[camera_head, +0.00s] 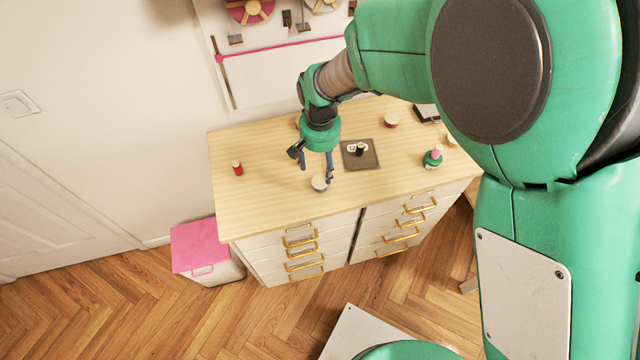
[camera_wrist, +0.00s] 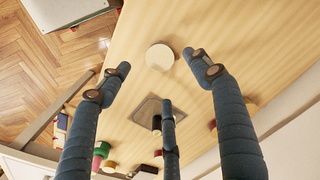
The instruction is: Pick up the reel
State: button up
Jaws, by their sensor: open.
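My gripper (camera_head: 316,171) is open and empty, pointing down just above and behind this piece; I see no contact. Which one is the reel is not certain.
The grey tray (camera_head: 372,162) lies right of my gripper. A green and pink spool (camera_head: 433,159) stands at the dresser's right, with a dark box (camera_head: 426,113) behind it. A pink-lidded bin (camera_head: 200,246) stands on the floor at left. The left dresser top is mostly clear.

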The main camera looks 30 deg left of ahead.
aim_at(320, 181)
jog(key=shift+f, duration=1.8)
jog(key=shift+f, duration=0.15)
jog(key=shift+f+b, duration=0.9)
jog(key=shift+f, duration=1.55)
jog(key=c, duration=1.2)
